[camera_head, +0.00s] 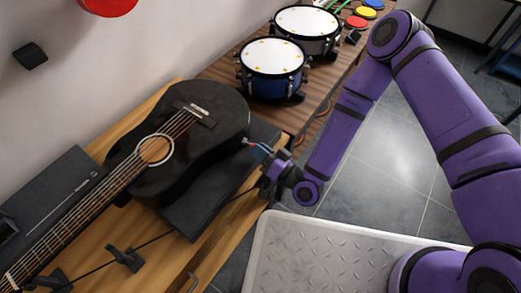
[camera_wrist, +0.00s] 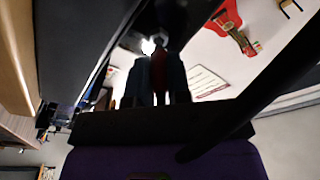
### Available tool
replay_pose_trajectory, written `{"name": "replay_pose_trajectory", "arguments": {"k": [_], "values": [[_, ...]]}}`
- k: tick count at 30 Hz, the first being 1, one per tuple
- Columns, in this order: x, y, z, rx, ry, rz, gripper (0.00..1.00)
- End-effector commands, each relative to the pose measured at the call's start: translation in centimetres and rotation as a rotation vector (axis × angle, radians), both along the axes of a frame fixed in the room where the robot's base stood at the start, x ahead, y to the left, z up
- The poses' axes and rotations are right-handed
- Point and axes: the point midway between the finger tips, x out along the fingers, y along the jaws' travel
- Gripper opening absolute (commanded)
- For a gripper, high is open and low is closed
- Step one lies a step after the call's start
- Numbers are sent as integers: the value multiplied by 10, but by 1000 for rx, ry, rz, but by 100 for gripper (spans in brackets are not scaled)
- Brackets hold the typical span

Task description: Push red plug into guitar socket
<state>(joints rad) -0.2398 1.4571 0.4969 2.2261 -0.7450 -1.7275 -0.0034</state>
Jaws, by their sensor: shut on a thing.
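The black acoustic guitar (camera_head: 222,100) lies on a dark case on the wooden bench, its neck toward the lower left in the head view. My gripper (camera_head: 258,151) is at the right edge of the guitar body, near its lower end. In the wrist view my gripper (camera_wrist: 158,82) is shut on the red plug (camera_wrist: 159,72), a dark red strip between the two dark fingers. The plug's tip is near the dark glossy guitar side (camera_wrist: 178,14). The socket is not clear in either view, and I cannot tell whether the plug touches it.
A dark flat case (camera_head: 196,222) lies under the guitar. A blue drum (camera_head: 270,86) and another drum (camera_head: 307,28) stand on the wooden table behind. Colored round pads (camera_head: 356,21) are at the back. A thin dark cable (camera_head: 158,239) crosses the bench.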

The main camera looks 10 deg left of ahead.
Motion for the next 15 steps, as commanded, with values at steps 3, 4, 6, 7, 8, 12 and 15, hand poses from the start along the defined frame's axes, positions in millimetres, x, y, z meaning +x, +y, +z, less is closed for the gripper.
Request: {"name": "replay_pose_trajectory", "arguments": {"k": [3, 4, 6, 7, 8, 12, 15], "values": [[1, 2, 0, 0, 0, 0, 0], [1, 2, 0, 0, 0, 0, 0], [1, 3, 0, 0, 0, 0, 0], [1, 4, 0, 0, 0, 0, 0], [2, 4, 0, 0, 0, 0, 0], [2, 6, 0, 0, 0, 0, 0], [3, 7, 0, 0, 0, 0, 0]]}}
